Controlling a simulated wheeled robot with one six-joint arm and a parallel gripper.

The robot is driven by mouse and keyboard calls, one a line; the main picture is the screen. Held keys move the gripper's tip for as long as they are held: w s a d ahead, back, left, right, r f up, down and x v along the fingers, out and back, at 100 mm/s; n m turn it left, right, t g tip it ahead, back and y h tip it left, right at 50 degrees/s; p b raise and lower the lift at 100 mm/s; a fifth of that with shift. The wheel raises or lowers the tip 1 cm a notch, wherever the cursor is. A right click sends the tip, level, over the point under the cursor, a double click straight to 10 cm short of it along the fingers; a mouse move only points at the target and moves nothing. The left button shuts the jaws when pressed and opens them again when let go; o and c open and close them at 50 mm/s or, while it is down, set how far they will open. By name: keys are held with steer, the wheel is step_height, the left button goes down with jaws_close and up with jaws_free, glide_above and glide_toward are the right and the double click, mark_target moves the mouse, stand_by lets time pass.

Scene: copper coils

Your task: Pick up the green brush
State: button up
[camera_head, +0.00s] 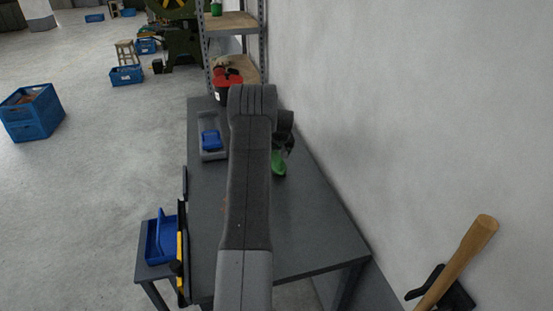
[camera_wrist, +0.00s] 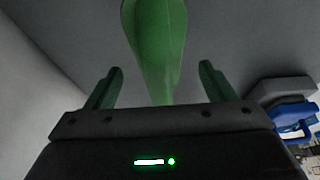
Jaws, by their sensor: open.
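The green brush (camera_head: 279,163) lies on the dark grey table (camera_head: 310,225), just right of my arm in the head view. My arm and wrist hide part of it there. In the wrist view the green brush (camera_wrist: 155,45) runs down from the top edge, its narrow end between the fingers. My gripper (camera_wrist: 160,82) is open, with one finger on each side of the brush and a visible gap to each. I cannot tell how far above the table the fingers are.
A white wall (camera_head: 420,120) runs close along the table's right side. A grey tray with a blue item (camera_head: 211,140) lies left of my arm. A red container (camera_head: 228,78) stands at the far end. A wooden handle (camera_head: 458,262) is at lower right.

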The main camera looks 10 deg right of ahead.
steer(key=shift+x, duration=1.2)
steer(key=c, duration=1.1)
steer(key=shift+c, duration=0.2)
step_height(320, 180, up, 10)
steer(key=shift+r+b, duration=0.1)
steer(key=shift+b, duration=1.15)
